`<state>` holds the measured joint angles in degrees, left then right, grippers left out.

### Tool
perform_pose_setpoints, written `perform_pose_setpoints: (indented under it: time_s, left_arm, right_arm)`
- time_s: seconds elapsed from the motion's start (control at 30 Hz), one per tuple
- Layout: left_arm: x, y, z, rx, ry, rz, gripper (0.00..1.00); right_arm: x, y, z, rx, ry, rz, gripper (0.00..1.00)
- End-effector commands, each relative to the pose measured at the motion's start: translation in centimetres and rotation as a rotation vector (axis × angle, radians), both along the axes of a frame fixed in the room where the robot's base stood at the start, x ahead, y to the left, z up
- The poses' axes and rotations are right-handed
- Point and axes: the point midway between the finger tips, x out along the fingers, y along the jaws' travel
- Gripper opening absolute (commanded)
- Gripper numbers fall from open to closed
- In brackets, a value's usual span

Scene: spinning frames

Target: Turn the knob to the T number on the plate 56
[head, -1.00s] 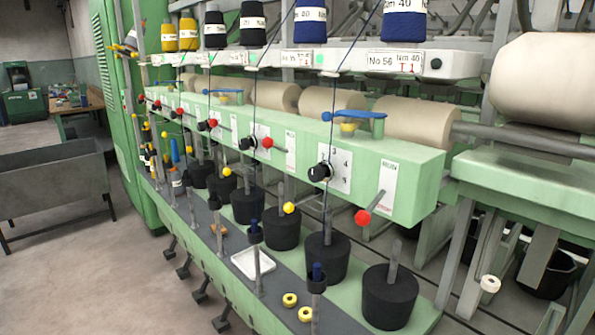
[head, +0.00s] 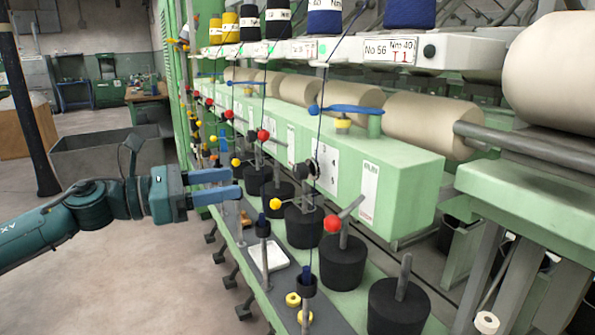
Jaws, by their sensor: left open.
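The plate marked No 56 (head: 391,50) is on the white rail at the upper right and reads "Nm 40" and "T 1" in red. Below it, a black knob (head: 305,170) sits on the front of the green box, beside a white number dial (head: 326,169) where 3 and 4 show. The knob's exact pointing is too small to tell. My left gripper (head: 236,184) is open and empty, left of the knob and apart from it, its blue fingers pointing right. My right gripper is out of view.
A red-ball lever (head: 332,223) and a yellow-ball lever (head: 275,203) stick out below the knob. Black weights (head: 342,262) stand below.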

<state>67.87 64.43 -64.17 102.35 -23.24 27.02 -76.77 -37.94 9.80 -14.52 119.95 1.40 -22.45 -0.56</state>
Motion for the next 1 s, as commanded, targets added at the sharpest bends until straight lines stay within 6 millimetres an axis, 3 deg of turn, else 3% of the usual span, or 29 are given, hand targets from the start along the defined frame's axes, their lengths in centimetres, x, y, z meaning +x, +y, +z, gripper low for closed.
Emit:
perform_pose_setpoints:
  time_s: [0.13, 0.57, 0.8, 1.0]
  left_arm:
    - [1.0, -2.0, 0.5, -0.002, -0.001, -0.004, 0.51]
    - [5.0, -9.5, 0.3, -0.004, 0.003, -0.003, 0.51]
    - [6.0, -11.1, 0.1, -0.003, 0.002, -0.001, 0.51]
    - [6.1, -11.2, 0.0, -0.003, 0.002, 0.000, 0.51]
  right_arm:
    - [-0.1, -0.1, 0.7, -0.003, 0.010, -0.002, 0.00]
    - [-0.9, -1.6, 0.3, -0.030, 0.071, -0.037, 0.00]
    - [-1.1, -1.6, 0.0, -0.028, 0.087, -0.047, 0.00]
    - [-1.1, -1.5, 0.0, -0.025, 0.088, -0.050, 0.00]
